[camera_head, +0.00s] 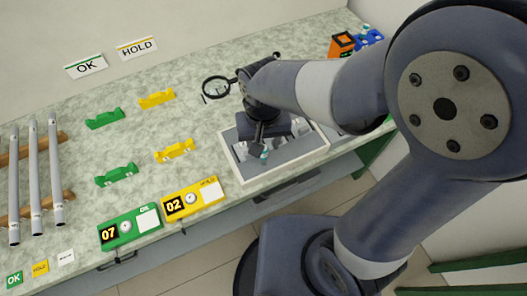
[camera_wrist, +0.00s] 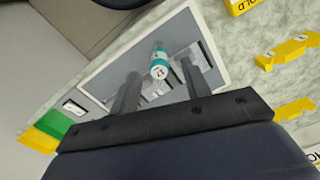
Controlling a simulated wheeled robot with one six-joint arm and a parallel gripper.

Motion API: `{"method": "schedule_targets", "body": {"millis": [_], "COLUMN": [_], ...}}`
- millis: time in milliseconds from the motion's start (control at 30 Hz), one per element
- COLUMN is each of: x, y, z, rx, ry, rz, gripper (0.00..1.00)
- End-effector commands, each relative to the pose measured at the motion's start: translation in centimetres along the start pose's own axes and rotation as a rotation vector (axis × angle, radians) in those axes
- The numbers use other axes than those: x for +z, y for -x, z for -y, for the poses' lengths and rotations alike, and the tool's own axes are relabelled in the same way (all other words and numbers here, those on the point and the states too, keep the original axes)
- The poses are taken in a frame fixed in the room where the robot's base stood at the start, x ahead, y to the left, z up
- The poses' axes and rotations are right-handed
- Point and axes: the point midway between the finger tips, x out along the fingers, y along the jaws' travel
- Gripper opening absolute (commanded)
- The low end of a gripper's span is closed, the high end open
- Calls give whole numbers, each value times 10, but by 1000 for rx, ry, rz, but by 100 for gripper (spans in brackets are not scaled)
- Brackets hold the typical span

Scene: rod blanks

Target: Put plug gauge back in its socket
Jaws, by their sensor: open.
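The plug gauge (camera_wrist: 159,66), with a teal band and a pale marked end, stands out from the grey tray insert in the wrist view. It also shows in the head view as a small teal and white piece (camera_head: 264,157). The white-rimmed tray (camera_head: 309,156) lies on the bench near its front edge. My gripper (camera_wrist: 160,88) is open over the tray, its fingers on either side of the gauge in the picture. Whether they touch it, I cannot tell. In the head view my gripper (camera_head: 259,142) hides part of the tray. The gauge's lower end and its socket are not clear.
Green supports (camera_head: 117,175) and yellow supports (camera_head: 175,151) stand on the bench left of the tray. Long metal rods (camera_head: 34,170) lie on wooden rests at far left. Green (camera_head: 128,227) and yellow (camera_head: 193,199) counter boxes line the front edge. A magnifier (camera_head: 216,87) is behind the tray.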

Motion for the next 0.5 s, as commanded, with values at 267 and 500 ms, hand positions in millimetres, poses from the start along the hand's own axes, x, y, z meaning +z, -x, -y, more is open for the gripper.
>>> {"method": "schedule_targets", "body": {"millis": [267, 500], "x": [1, 1], "y": [-29, -52], "z": [0, 0], "rx": [3, 1], "ry": [0, 0], "rz": [5, 2], "gripper": [45, 45]}}
